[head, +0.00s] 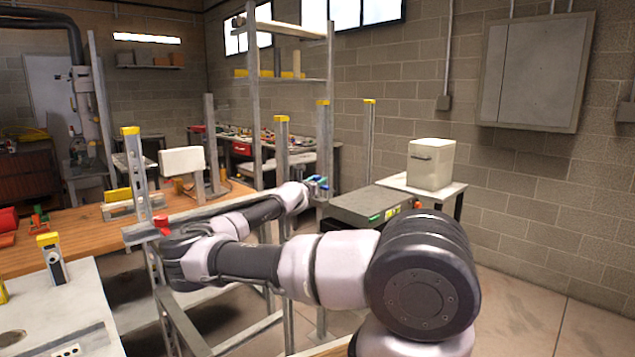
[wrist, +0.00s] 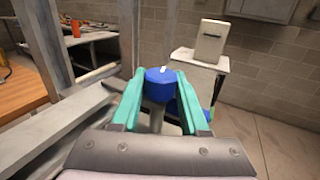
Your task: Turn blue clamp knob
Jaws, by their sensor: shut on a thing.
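The blue clamp knob (wrist: 160,76) is a round blue cap with a small white mark on top, in the upper middle of the wrist view. My gripper (wrist: 157,92) has two green fingers, one on each side of the knob, and is shut on it. A grey post shows under the knob between the fingers. In the head view my gripper (head: 318,186) is small, at the end of my arm near the metal frame, with a bit of blue at it. The knob's lower part is hidden by the fingers there.
A metal frame with upright posts (head: 255,100) stands close to my gripper. A grey flat box (head: 358,205) and a white bin (head: 431,164) on a small table are to the right. A wooden bench (head: 75,230) is at the left. Open floor lies at the lower right.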

